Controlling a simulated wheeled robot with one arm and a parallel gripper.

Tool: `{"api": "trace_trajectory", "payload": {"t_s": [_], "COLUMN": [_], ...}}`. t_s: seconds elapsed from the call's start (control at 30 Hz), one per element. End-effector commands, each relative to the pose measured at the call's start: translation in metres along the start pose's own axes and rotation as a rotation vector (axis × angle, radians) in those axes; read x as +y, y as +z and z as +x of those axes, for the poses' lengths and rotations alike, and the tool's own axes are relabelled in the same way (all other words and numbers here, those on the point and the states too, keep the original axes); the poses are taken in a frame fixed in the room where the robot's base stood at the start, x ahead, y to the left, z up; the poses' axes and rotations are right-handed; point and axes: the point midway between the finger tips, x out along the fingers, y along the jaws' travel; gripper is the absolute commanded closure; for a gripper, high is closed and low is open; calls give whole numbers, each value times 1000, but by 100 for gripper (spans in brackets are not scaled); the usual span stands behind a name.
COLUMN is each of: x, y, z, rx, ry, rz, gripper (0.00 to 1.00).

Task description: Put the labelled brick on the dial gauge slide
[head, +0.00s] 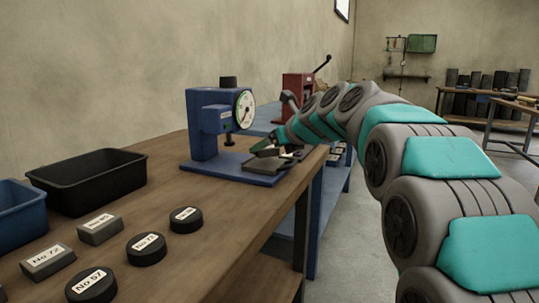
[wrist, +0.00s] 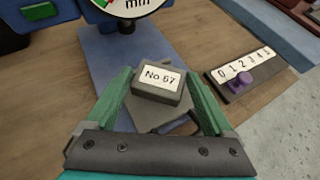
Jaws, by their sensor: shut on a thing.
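A grey brick (wrist: 158,96) with a white label, seemingly "No 67", is between the green fingers of my gripper (wrist: 159,76) in the wrist view. My gripper (head: 268,150) is shut on it. The brick is over a grey slide plate (wrist: 143,117) on the blue base of the dial gauge. I cannot tell whether it touches the plate. The blue dial gauge (head: 208,122) stands on the bench in the head view, its round dial facing right. The dial's lower edge (wrist: 133,6) shows ahead of the brick in the wrist view.
A number strip with a purple slider (wrist: 243,83) lies right of the gauge base. Black round pieces (head: 146,249) and grey labelled bricks (head: 48,261) lie on the near bench (head: 150,160). A black bin (head: 88,182) and a blue bin (head: 20,212) stand left. A red press (head: 297,86) stands behind.

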Motion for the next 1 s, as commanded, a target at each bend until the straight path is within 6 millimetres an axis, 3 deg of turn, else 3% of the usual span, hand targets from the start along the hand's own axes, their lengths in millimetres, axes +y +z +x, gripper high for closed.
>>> {"api": "trace_trajectory", "payload": {"t_s": [0.13, 0.5, 0.53, 0.63, 1.0], "x": [0, 0, 0, 0, -1], "y": [-17, -19, -20, -20, -16], "z": [9, 10, 10, 10, 4], "rx": [-2, 0, 0, 0, -3], "ry": [0, 1, 1, 0, -3], "rz": [1, 2, 1, 1, -1], "gripper": [70, 70, 10, 0, 0]}}
